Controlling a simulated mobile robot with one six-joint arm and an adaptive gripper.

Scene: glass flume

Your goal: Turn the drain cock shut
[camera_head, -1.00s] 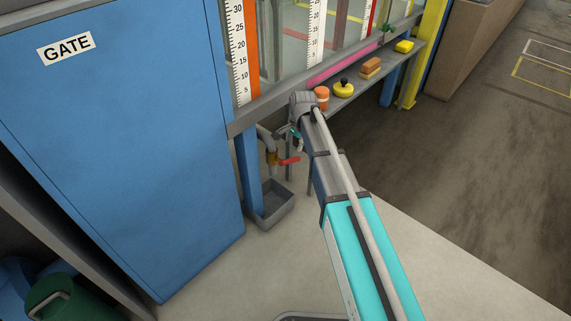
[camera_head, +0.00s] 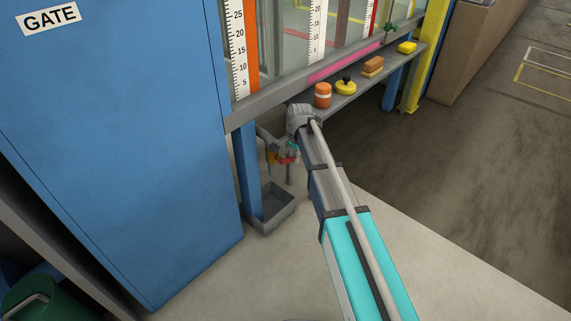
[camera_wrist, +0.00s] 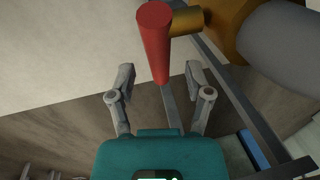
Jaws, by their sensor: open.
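The drain cock has a brass body (camera_head: 271,156) under the flume, with a red lever handle (camera_head: 288,160) pointing right. In the wrist view, the red handle (camera_wrist: 156,42) stands large at the top centre, joined to the brass body (camera_wrist: 212,18) at upper right. My gripper (camera_wrist: 160,76) is open, one finger on each side of the handle's lower, narrower end in the picture. No contact is visible, and I cannot tell the depth between them. In the head view my gripper (camera_head: 291,147) overlaps the cock, and its fingertips are hard to make out.
A grey drain tray (camera_head: 283,217) sits on the floor below the cock, beside a blue leg (camera_head: 248,175). The blue gate cabinet (camera_head: 120,150) stands close on the left.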

